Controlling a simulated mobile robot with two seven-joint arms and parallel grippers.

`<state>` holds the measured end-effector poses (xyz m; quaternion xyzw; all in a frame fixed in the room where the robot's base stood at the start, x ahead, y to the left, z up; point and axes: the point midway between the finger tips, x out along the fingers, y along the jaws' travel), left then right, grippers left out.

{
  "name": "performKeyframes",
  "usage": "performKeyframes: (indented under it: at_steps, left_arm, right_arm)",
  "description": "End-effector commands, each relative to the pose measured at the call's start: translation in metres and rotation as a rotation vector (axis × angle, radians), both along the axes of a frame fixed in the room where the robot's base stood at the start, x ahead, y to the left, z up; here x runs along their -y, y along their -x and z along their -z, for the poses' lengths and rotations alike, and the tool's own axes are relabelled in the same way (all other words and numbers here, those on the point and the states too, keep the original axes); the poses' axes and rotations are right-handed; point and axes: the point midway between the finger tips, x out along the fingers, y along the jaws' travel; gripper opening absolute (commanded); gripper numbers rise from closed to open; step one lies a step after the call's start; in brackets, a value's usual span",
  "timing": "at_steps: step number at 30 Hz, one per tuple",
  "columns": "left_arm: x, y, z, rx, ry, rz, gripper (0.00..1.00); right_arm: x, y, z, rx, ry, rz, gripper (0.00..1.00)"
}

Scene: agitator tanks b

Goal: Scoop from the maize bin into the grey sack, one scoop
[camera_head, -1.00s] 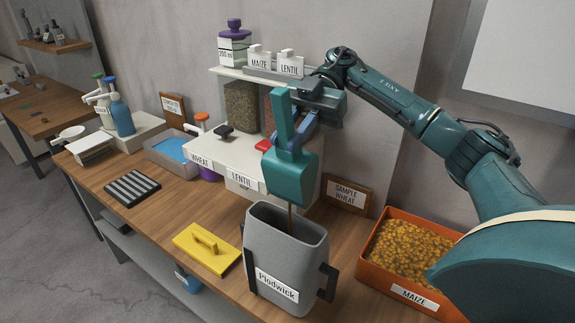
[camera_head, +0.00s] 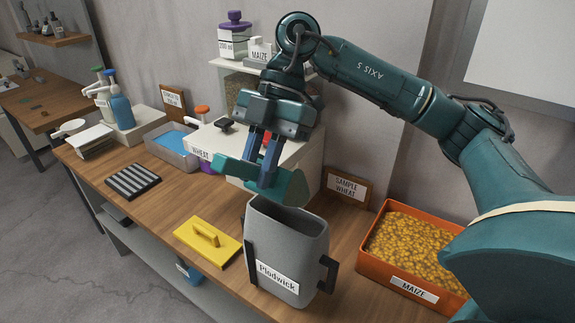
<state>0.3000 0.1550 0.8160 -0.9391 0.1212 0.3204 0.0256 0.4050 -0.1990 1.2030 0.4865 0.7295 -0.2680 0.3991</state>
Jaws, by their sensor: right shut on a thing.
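The grey sack (camera_head: 288,245) stands upright on the wooden bench, an open-topped container with dark side handles and a label reading "Plodwick". My right gripper (camera_head: 264,172) is shut on the teal scoop (camera_head: 290,189), just above and behind the sack's rim. The scoop lies roughly level, and I cannot see inside it. The orange maize bin (camera_head: 374,276), labelled "MAIZE", sits to the right, full of yellow maize (camera_head: 410,248). The sack's inside is dark, and its contents are hidden. My left gripper is not in view.
A yellow lid-like plate with a handle (camera_head: 207,244) lies left of the sack. A white dispenser stand (camera_head: 228,140), a grey tray with blue inside (camera_head: 172,147) and a black slotted rack (camera_head: 132,181) are further left.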

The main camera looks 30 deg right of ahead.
Motion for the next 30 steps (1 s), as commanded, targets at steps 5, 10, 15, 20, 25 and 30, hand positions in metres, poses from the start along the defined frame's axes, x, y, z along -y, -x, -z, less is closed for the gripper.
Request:
performKeyframes:
  at_steps: [5, 10, 15, 20, 25, 30]
  left_arm:
    - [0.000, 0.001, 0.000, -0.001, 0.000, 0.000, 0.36]
    - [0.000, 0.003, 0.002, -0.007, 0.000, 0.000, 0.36]
    - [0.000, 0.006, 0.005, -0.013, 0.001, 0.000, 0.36]
    - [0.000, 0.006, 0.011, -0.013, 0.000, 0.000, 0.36]
    - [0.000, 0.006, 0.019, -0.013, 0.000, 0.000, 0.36]
    - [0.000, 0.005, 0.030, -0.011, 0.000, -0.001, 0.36]
  right_arm:
    - [-0.016, 0.007, 0.004, 0.046, 0.102, -0.006, 0.00]
    - [-0.020, 0.008, 0.006, 0.063, 0.145, -0.001, 0.00]
    - [-0.026, 0.011, 0.015, 0.089, 0.207, -0.006, 0.00]
    - [-0.035, 0.014, 0.030, 0.132, 0.308, -0.007, 0.00]
    - [-0.043, 0.018, 0.045, 0.177, 0.415, -0.007, 0.00]
    - [-0.052, 0.021, 0.060, 0.223, 0.520, -0.006, 0.00]
